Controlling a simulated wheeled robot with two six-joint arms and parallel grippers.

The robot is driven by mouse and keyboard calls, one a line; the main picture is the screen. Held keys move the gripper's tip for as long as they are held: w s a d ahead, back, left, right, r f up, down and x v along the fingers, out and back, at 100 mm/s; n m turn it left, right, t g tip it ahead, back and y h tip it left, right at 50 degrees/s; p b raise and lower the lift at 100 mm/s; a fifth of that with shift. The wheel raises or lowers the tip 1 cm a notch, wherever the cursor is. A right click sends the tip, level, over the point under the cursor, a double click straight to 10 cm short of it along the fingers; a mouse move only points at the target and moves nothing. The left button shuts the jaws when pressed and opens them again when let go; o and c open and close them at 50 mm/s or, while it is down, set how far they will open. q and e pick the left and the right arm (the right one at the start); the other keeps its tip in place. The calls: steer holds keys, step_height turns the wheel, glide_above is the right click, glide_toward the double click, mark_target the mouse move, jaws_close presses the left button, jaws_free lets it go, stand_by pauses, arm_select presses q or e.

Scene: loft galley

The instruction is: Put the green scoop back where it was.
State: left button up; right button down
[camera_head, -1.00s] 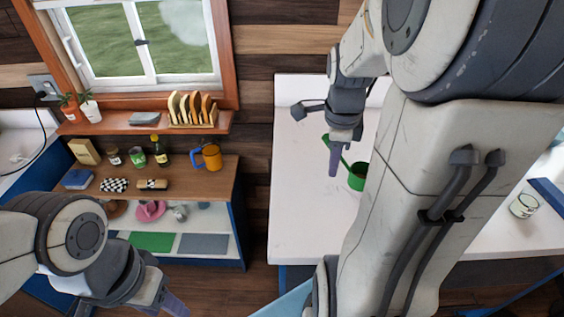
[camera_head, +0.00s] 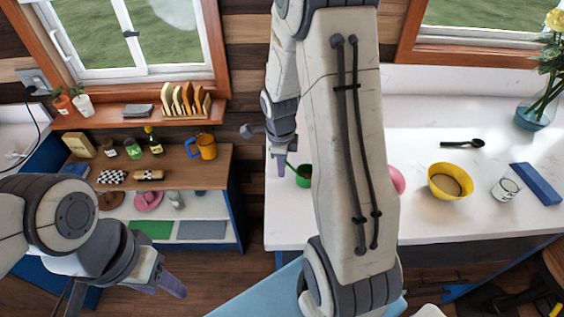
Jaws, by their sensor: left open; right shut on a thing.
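The green scoop (camera_head: 304,177) is over the left part of the white counter (camera_head: 284,222). Its handle slants up to the left, to my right gripper (camera_head: 281,163), which is shut on it. Something dark shows in its bowl, partly hidden by my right arm. I cannot tell its height above the counter. My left gripper (camera_head: 172,287) is open and empty at the lower left, in front of the wooden shelf unit (camera_head: 215,178).
A yellow bowl (camera_head: 450,182), a black spoon (camera_head: 462,143), a glass (camera_head: 506,187) and a blue block (camera_head: 536,184) are on the counter's right. A pink item (camera_head: 397,181) is partly behind my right arm. An orange mug (camera_head: 202,146) and several jars stand on the shelf unit.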

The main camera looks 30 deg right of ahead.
steer(key=shift+f, duration=0.1)
steer(key=shift+f+b, duration=0.25)
steer(key=shift+b, duration=0.1)
steer(key=c, duration=0.8)
jaws_free()
steer(key=shift+r, duration=0.1)
steer(key=shift+o, duration=0.2)
steer(key=shift+r, duration=0.1)
